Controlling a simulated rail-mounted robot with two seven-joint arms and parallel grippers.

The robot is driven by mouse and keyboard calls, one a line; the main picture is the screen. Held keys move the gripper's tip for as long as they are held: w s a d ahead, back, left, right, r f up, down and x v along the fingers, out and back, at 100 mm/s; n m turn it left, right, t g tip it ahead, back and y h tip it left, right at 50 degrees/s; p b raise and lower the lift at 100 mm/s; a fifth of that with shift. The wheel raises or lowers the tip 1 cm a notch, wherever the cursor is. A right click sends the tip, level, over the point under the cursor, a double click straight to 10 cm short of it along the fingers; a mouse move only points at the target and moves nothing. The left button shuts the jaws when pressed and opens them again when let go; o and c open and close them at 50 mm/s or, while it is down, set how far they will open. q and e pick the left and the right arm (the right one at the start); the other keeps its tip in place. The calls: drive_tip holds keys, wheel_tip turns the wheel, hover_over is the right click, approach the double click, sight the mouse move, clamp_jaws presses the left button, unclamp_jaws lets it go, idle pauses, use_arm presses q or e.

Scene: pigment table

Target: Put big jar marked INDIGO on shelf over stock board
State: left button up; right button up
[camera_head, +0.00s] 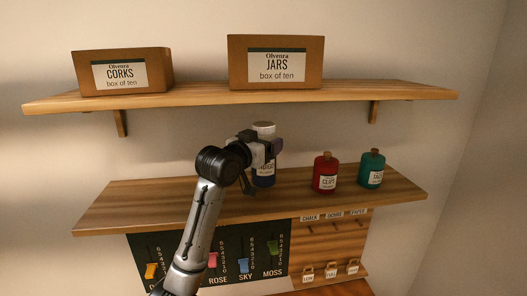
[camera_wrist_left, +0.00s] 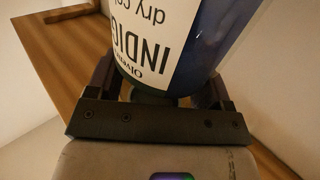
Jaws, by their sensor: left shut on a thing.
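The big INDIGO jar (camera_head: 264,176) is dark blue with a white label and a pale lid. In the head view it is upright at the lower shelf (camera_head: 130,205), partly hidden by my left gripper (camera_head: 262,148). I cannot tell whether its base touches the shelf. My left gripper is shut on the jar. In the left wrist view the jar (camera_wrist_left: 215,40) fills the upper middle between the fingers, its label reading INDIG upside down. The stock board (camera_head: 205,262), dark with coloured sliders, hangs below this shelf. My right gripper is not in view.
A red jar (camera_head: 326,173) and a teal jar (camera_head: 371,169) stand to the right on the lower shelf. The upper shelf (camera_head: 200,97) above holds a CORKS box (camera_head: 122,72) and a JARS box (camera_head: 276,62). The lower shelf's left part is clear.

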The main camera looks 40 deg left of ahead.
use_arm(q)
wheel_tip(320, 180, down, 2)
drive_tip(key=shift+f+p, duration=0.1)
drive_tip(key=shift+p, duration=0.3)
drive_tip(key=shift+a+f+p, duration=0.1)
drive_tip(key=shift+f+p, duration=0.2)
drive_tip(key=shift+p, duration=0.1)
drive_tip(key=shift+w+f, duration=0.1)
drive_tip(key=shift+f, duration=0.15)
drive_tip(key=o, duration=1.7)
drive_tip(key=s+b, duration=0.4)
drive_tip(key=s, duration=0.8)
drive_tip(key=shift+d, duration=0.3)
